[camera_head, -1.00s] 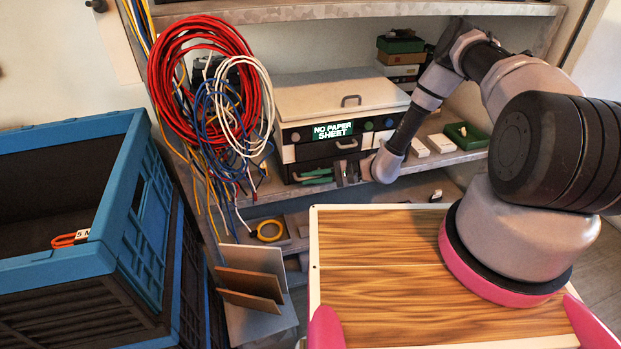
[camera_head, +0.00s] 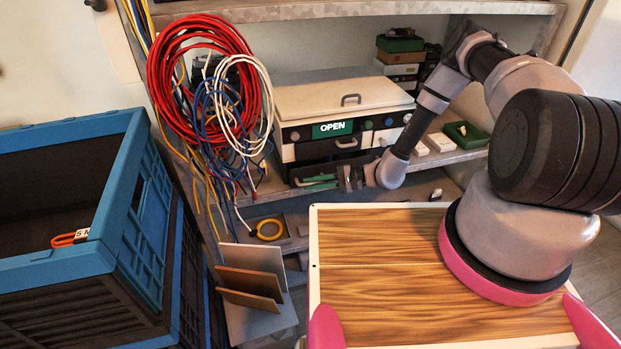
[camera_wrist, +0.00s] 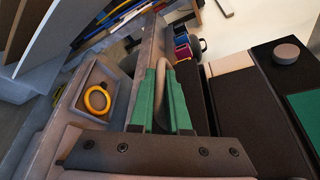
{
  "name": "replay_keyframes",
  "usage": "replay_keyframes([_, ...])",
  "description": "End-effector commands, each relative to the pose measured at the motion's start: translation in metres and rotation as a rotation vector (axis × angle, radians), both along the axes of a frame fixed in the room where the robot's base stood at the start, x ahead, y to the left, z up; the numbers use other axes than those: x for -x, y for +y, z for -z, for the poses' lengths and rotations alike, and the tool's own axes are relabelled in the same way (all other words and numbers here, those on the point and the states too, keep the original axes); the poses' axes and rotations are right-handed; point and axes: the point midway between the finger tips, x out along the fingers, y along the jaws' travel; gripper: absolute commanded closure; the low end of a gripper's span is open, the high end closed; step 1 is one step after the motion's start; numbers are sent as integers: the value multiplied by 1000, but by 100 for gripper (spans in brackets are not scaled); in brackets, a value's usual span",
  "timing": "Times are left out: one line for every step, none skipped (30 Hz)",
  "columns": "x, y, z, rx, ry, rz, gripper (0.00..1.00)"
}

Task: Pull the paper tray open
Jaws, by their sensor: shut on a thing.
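The printer (camera_head: 343,110) is a white-lidded box with dark drawers on the shelf, and its green display (camera_head: 332,129) reads OPEN. Its lower dark drawer, the paper tray (camera_head: 300,171), stands slightly out at the front. My gripper (camera_head: 318,181) reaches in from the right at this drawer. In the wrist view its green fingers (camera_wrist: 163,98) are shut on the grey handle (camera_wrist: 159,92), which passes between them. The dark printer front lies just right of the fingers there. My gripper partly hides the tray front in the head view.
Red, blue and white cable coils (camera_head: 208,85) hang left of the printer. A yellow ring (camera_head: 269,230) lies in a compartment below. Blue crates (camera_head: 70,245) stand at the left. A wood-topped surface (camera_head: 380,265) is in front, with upright panels (camera_head: 250,280) to its left.

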Motion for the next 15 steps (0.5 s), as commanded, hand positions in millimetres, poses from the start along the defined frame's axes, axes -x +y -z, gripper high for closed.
replay_keyframes([10, -5, 0, 0, 4, 3, 100])
replay_keyframes([16, -6, 0, 0, 5, 3, 100])
replay_keyframes([25, -9, 0, -1, 5, 4, 100])
replay_keyframes([31, -11, 0, -1, 5, 4, 100])
replay_keyframes([38, -12, 0, -1, 6, 4, 100])
replay_keyframes([47, -15, 0, -1, 6, 4, 100])
replay_keyframes([53, -17, 0, 0, 5, 5, 100])
replay_keyframes([59, -19, 0, 0, 5, 4, 100])
replay_keyframes([67, -21, 0, 0, 4, 3, 100])
replay_keyframes([73, -23, 0, 0, 5, 3, 100])
replay_keyframes([79, -24, 0, 0, 4, 3, 100])
replay_keyframes([86, -26, 0, 0, 5, 3, 100])
replay_keyframes([91, -27, 0, 0, 4, 3, 100])
replay_keyframes([95, -29, 0, 0, 4, 3, 100])
replay_keyframes([100, -30, 0, 1, 3, 4, 100])
